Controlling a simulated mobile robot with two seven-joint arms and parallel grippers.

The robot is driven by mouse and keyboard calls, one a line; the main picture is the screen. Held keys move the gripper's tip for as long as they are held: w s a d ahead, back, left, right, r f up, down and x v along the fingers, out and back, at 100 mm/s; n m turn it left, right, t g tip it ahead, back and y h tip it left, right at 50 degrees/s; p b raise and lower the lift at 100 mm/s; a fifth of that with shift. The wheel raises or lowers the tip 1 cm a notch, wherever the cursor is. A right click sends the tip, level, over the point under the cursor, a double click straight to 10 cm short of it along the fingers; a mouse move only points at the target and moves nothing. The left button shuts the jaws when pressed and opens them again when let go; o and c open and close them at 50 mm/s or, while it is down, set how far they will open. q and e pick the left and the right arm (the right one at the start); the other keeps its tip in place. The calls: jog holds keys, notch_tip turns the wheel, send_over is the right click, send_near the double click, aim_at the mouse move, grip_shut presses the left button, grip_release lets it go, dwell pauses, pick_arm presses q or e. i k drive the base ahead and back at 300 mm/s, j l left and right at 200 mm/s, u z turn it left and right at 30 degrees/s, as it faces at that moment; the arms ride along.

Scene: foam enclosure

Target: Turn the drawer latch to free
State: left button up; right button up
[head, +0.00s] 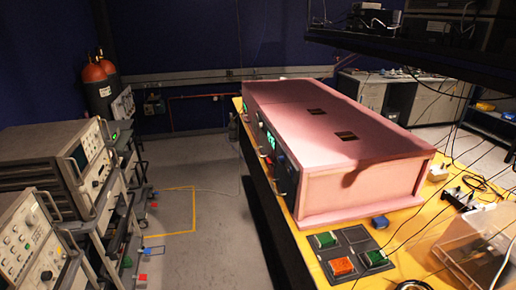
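A long pink foam enclosure (330,115) lies on a yellow-topped bench (290,222). Its narrow left-facing side shows steeply, with a dark panel (287,175), a small green lit display (271,140) and what look like pale handles. I cannot tell which of these small parts is the drawer latch, or which way it is turned. Neither of my grippers is in view.
A dark tray (350,241) with green and orange blocks sits at the bench's near end. A clear bin (478,250) and cables lie to the right. Instrument racks (62,165) stand left. Grey floor (215,225) between racks and bench is mostly open.

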aim_at(269, 160)
jog(key=i+j+u, duration=0.1)
jog(key=i+u, duration=0.35)
jog(key=i, duration=1.55)
jog(key=i+z, duration=0.45)
jog(key=i+j+z, duration=0.2)
jog(key=z, duration=0.25)
jog(key=i+j+z, duration=0.55)
jog(key=z, duration=0.3)
jog(key=i+j+z, duration=0.15)
jog(key=j+z, duration=1.15)
jog(key=j, duration=0.25)
jog(key=i, duration=0.05)
